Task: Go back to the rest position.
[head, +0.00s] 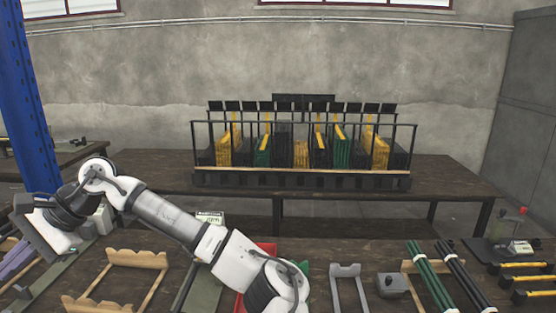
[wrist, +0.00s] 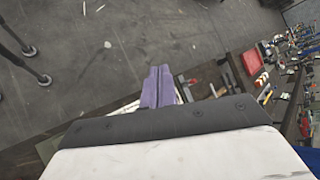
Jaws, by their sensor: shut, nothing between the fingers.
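My arm reaches across the left front of the head view, with its hand at the far left edge. My gripper (head: 10,262) has purple fingers that point down and left there, partly cut off by the frame. In the wrist view my gripper (wrist: 159,72) shows its two purple fingers side by side, shut and empty. They stand over the grey floor near the edge of a dark bench. No rest position is marked in either view.
The front bench (head: 345,240) holds a wooden rack (head: 135,258), a grey fork-shaped holder (head: 346,270), a grey block (head: 392,285), green rods (head: 428,277) and a red bin (wrist: 252,61). A back table (head: 150,180) carries a black rack (head: 300,180). A blue post (head: 28,110) rises at left.

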